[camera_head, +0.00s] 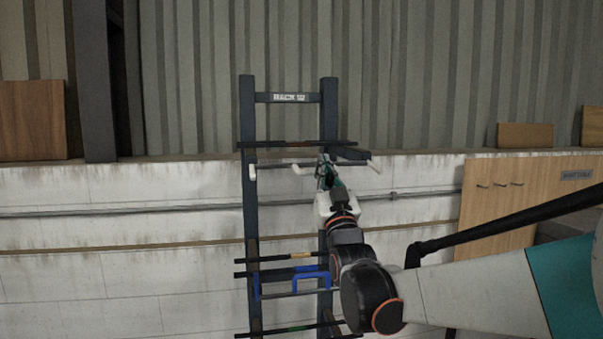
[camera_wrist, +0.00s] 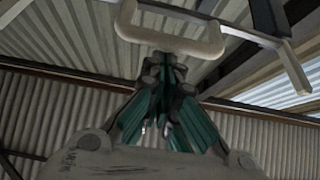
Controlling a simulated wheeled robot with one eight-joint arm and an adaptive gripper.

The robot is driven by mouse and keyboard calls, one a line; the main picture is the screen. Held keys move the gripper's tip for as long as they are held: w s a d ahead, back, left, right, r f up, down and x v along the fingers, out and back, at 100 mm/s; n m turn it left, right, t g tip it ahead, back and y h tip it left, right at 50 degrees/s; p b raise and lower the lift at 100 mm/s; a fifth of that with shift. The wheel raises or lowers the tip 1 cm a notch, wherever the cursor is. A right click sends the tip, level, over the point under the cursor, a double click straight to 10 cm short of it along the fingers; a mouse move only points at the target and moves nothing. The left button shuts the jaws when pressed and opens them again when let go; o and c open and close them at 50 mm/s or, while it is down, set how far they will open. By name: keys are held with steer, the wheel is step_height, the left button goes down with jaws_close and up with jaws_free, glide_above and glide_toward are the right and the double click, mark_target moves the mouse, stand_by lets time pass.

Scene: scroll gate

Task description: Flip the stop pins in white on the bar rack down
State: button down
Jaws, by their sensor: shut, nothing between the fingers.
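The dark bar rack (camera_head: 248,120) stands against the wall. White stop pins sit along its upper bar: a short left one (camera_head: 252,172), a middle one (camera_head: 303,170), and a right one (camera_head: 375,166) past the right post. My gripper (camera_head: 325,160) is at the upper bar, just right of the middle pin and by the right post. In the wrist view, my gripper's fingers (camera_wrist: 166,62) are shut and empty, just below a rounded white U-shaped pin (camera_wrist: 165,40). Whether they touch it I cannot tell. My arm hides part of the right post.
Blue pins (camera_head: 311,274) sit on a lower bar, and dark bars (camera_head: 285,145) cross the rack at several heights. A pipe (camera_head: 150,212) runs along the white wall.

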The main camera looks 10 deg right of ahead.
steer(key=shift+f, duration=0.25)
stand_by(0.4)
steer(key=s+f+p, duration=0.2)
steer(key=s, duration=0.7)
steer(key=shift+s+f, duration=0.2)
steer(key=shift+f, duration=0.2)
